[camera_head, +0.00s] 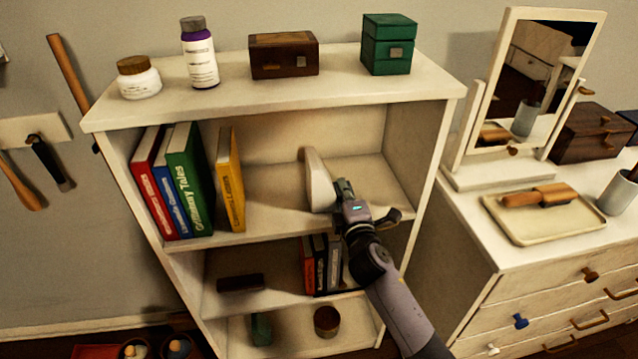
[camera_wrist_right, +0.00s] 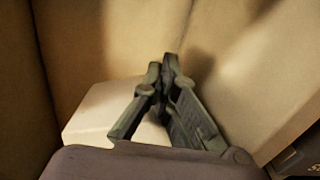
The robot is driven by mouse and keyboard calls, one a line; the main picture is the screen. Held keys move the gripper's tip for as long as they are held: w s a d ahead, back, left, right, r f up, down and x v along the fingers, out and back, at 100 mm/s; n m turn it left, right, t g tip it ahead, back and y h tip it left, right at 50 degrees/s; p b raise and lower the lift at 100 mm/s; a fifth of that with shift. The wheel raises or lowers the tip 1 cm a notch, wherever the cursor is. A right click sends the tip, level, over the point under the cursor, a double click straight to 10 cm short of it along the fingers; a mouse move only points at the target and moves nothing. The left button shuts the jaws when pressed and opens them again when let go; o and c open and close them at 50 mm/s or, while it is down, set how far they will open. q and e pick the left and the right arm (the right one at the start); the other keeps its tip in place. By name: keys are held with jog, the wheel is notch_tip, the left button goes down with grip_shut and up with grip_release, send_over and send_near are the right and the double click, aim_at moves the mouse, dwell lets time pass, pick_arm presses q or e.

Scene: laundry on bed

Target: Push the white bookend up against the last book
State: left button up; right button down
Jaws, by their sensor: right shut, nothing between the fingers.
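The white bookend (camera_head: 319,183) stands upright on the upper shelf, right of the books. A clear gap of bare shelf lies between it and the yellow book (camera_head: 230,181), the rightmost in the row. My right gripper (camera_head: 344,188) is shut and empty, just right of the bookend; I cannot tell if they touch. In the right wrist view, the closed fingers (camera_wrist_right: 165,72) partly cover a pale block, apparently the bookend (camera_wrist_right: 98,113). My left gripper is not in view.
Red (camera_head: 152,184), blue (camera_head: 180,185) and green (camera_head: 192,180) books stand left of the yellow one. The bookcase's side wall (camera_head: 415,140) is right of my gripper. Jars and boxes, including a green box (camera_head: 388,45), stand on top. A dresser with a mirror (camera_head: 540,85) stands right.

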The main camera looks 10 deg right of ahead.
aim_at(331, 199)
jog(key=shift+s+a+b, duration=0.1)
jog(key=shift+a+b, duration=0.25)
jog(key=shift+a, duration=1.35)
jog(key=shift+a, duration=0.1)
